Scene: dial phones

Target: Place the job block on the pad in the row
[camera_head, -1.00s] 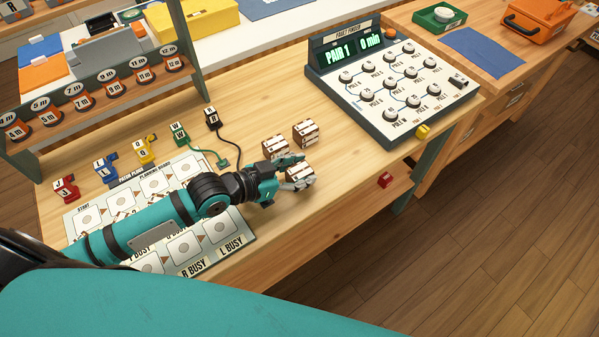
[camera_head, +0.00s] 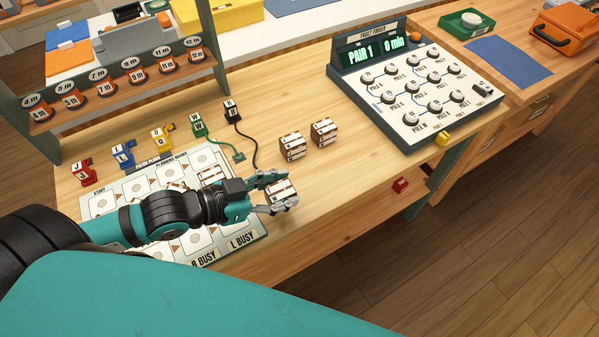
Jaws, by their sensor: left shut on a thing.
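My left gripper (camera_head: 279,190) is shut on a brown-and-white job block (camera_head: 281,194), near the right edge of the planning board. Two similar job blocks, a nearer one (camera_head: 293,147) and a farther one (camera_head: 324,131), stand on the wooden bench beyond the gripper. The planning board (camera_head: 262,233) is a pale sheet with rows of pads joined by arrows, such as the pad near START (camera_head: 103,205). My left arm and hand cover its middle. "R BUSY" and "L BUSY" are printed along its near edge. My right gripper is out of view.
Red, blue and yellow plugs (camera_head: 162,138) stand behind the board, with green and black corded plugs (camera_head: 232,111) beside them. A rack of labelled dials (camera_head: 100,80) stands at the back left. The fault finder console (camera_head: 420,85) stands at the right. Bare bench lies before the console.

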